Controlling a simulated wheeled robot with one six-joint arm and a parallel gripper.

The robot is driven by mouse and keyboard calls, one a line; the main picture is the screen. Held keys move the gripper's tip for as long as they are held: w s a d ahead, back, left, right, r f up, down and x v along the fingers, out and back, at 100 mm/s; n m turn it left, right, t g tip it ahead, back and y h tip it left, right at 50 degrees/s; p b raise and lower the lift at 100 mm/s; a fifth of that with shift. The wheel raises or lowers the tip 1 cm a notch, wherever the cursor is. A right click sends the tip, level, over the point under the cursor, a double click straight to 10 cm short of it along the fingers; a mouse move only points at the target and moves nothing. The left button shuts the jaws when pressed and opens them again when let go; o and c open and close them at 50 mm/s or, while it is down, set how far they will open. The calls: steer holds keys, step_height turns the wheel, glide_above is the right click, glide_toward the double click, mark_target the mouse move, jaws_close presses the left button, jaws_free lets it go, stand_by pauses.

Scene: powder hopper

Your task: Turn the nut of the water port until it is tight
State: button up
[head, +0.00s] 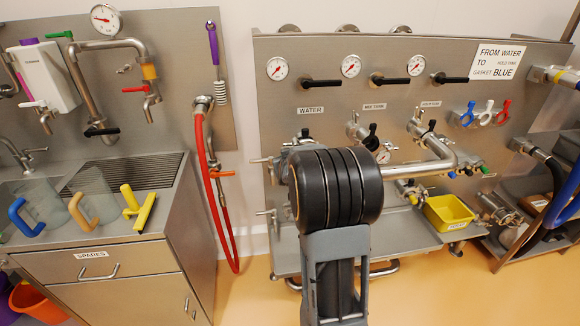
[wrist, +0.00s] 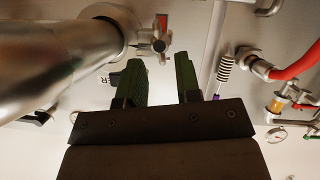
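The water port's nut (wrist: 156,44), a small metal piece with several short wings, shows in the wrist view at the end of a clamp round a thick steel pipe (wrist: 50,60). My gripper (wrist: 160,60) is open, its two dark green fingers apart with nothing seen between them. The nut appears just beyond the fingertips, nearer the left finger; I cannot tell the exact distance or whether they touch. In the head view my arm hides my gripper and most of the water port, below the WATER label (head: 310,110).
Other clamped ports, with black-winged nuts (head: 372,138), and a bent steel pipe (head: 438,150) stand to the right in the head view. A yellow bin (head: 449,212) sits below them. A red hose (head: 208,170) hangs left. In the wrist view, a red hose (wrist: 296,68) shows at right.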

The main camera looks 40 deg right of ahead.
steer(key=v, duration=1.1)
steer(key=shift+s, duration=0.15)
